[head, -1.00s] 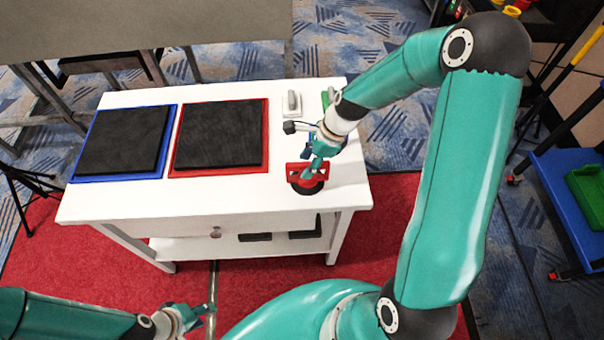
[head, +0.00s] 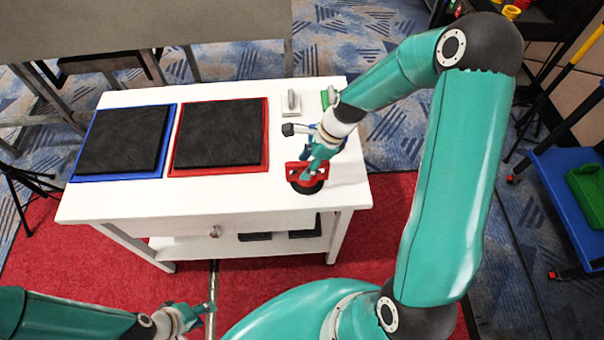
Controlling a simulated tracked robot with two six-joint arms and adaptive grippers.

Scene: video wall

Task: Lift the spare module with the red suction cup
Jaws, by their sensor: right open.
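The red suction cup (head: 308,184), with a dark round base, stands on the right front part of the white table. My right gripper (head: 312,170) is open at the cup's red handle, with its fingers over the handle; the gripper hides part of it. Two black modules lie on the table: one on a blue mat (head: 74,178), one on a red mat (head: 222,172). The black module on the blue mat (head: 122,140) is left of the black module on the red mat (head: 218,133). Which is the spare is not marked. My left gripper (head: 206,308) is low in front of the table.
The white table (head: 200,197) has a small grey-white block (head: 291,103) and a partly hidden green item (head: 328,98) at its back right. Dark items lie on its lower shelf. A blue cart (head: 570,200) with a green bin stands at the far right.

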